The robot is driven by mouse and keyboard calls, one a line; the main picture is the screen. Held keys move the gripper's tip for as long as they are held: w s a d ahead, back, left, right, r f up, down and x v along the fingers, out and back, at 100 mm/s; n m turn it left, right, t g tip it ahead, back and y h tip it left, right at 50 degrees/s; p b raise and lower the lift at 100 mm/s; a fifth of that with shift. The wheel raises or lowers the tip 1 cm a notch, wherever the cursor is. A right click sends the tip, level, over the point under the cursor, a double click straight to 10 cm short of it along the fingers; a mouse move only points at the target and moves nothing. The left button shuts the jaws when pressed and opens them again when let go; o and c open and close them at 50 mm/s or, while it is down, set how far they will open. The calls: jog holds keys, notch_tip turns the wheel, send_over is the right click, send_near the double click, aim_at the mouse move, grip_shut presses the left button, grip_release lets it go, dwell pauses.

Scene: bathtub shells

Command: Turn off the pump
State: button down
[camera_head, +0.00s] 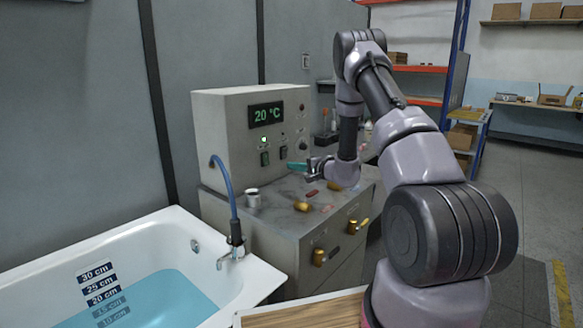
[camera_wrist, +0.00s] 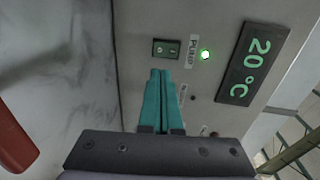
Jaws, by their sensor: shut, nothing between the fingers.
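The grey control box (camera_head: 220,130) stands on the cabinet, with a green "20 °C" display (camera_head: 266,115) that also shows in the wrist view (camera_wrist: 253,62). The pump switch (camera_head: 265,158) is a small dark rocker below a lit green lamp (camera_head: 263,139). In the wrist view the switch (camera_wrist: 166,49) sits beside the "PUMP" label (camera_wrist: 192,51) and the glowing lamp (camera_wrist: 205,54). My gripper (camera_head: 290,165) has teal fingers, shut and empty, close to the panel. In the wrist view its fingertips (camera_wrist: 160,72) appear just short of the switch; contact cannot be told.
A second switch (camera_head: 283,153) is beside the pump switch in the head view.

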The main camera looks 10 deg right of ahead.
aim_at(267, 163)
jog(key=x, duration=1.1)
